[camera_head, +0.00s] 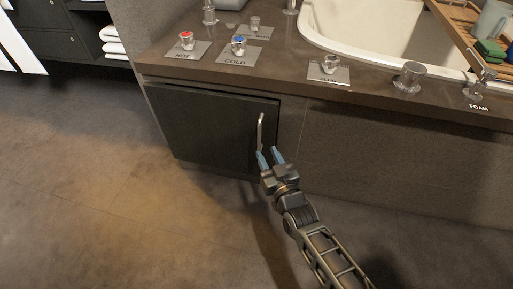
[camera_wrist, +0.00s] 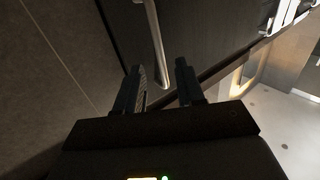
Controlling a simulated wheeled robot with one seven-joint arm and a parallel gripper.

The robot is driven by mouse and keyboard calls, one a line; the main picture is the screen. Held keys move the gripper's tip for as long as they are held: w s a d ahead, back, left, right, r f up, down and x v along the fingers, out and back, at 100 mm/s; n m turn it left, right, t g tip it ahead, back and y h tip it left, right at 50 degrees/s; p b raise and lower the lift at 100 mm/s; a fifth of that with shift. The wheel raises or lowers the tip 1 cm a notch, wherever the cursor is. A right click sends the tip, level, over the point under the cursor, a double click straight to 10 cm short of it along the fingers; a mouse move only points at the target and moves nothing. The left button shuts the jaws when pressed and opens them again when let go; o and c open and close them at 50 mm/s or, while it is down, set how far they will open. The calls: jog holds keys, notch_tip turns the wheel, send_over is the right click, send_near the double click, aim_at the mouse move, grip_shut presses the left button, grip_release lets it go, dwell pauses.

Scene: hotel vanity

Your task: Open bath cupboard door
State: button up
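In the wrist view the handle (camera_wrist: 158,45) runs down toward the gap between the fingers of my gripper (camera_wrist: 162,80). I cannot tell whether a finger touches the handle. The door (camera_wrist: 200,30) fills much of the upper part of that view.
The brown counter (camera_head: 290,60) overhangs the door and carries several taps and knobs. The white bathtub (camera_head: 350,30) is behind it, with a wooden tray (camera_head: 462,22) at the right. A shelf with white towels (camera_head: 113,40) stands at the upper left. The floor (camera_head: 90,190) before the door is clear.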

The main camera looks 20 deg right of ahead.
aim_at(260, 139)
jog(key=w+b, duration=0.1)
jog(key=w, duration=0.5)
jog(key=shift+d+b, duration=0.1)
jog(key=shift+b, duration=0.3)
grip_shut()
